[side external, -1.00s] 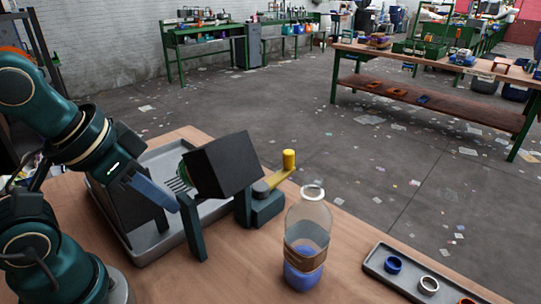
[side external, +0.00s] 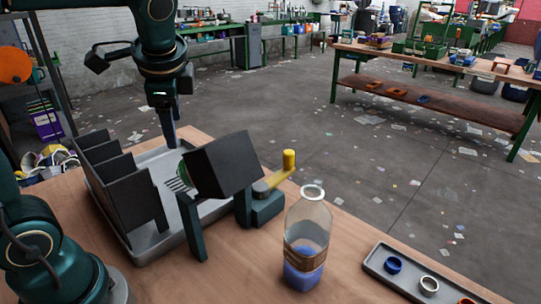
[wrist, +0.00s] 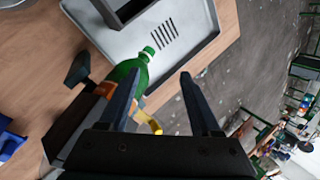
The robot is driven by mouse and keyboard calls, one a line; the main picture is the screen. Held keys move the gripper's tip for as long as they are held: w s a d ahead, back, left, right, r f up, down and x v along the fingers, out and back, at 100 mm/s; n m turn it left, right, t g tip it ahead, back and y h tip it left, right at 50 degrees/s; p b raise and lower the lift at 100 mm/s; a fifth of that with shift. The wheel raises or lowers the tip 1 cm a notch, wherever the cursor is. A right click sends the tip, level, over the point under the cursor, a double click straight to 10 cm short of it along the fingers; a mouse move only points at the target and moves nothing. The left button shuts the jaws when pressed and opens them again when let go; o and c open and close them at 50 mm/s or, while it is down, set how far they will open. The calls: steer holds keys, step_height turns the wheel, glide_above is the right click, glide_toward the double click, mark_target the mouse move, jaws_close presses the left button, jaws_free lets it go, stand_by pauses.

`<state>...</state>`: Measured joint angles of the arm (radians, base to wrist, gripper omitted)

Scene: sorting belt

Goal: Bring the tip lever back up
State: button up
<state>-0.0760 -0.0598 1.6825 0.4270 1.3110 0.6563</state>
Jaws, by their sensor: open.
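The tip lever (side external: 274,180) is a yellow arm with an upright yellow knob, on a dark teal block beside the tilting box. It lies low, pointing right and away from the box. In the wrist view part of the lever (wrist: 150,122) shows between my fingers. The dark box (side external: 225,163) is tilted toward the grey tray (side external: 152,250). A green bottle (wrist: 125,70) lies in the box with its neck toward the tray's slots; the side view shows only a sliver. My gripper (side external: 170,140) is open and empty, pointing down above the tray's far side, behind the box.
A dark rack with several slots (side external: 110,185) stands on the tray's left. A clear bottle with blue contents (side external: 306,240) stands upright at the front of the wooden table. A grey tray with rings (side external: 410,277) lies at the right. Table between clear bottle and box is free.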

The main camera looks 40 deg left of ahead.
mark_target(287, 152)
steer(key=w+d+f+h, duration=0.2)
steer(key=w+f, duration=0.1)
steer(key=w, duration=0.4)
steer(key=w+d+f+h, duration=0.2)
steer(key=w+f+h, duration=0.1)
steer(key=w, duration=0.4)
steer(key=w+d+f+t+h, duration=0.1)
steer(key=w+d+f+h, duration=0.1)
steer(key=w, duration=0.4)
steer(key=shift+w+f+m+h, duration=0.3)
steer(key=shift+w+f+h, duration=0.1)
steer(key=shift+f, duration=0.15)
steer(key=shift+w+d+f, duration=0.2)
steer(key=shift+w+f, duration=0.1)
steer(key=shift+f, duration=0.25)
steer(key=shift+x, duration=2.05)
jaws_close()
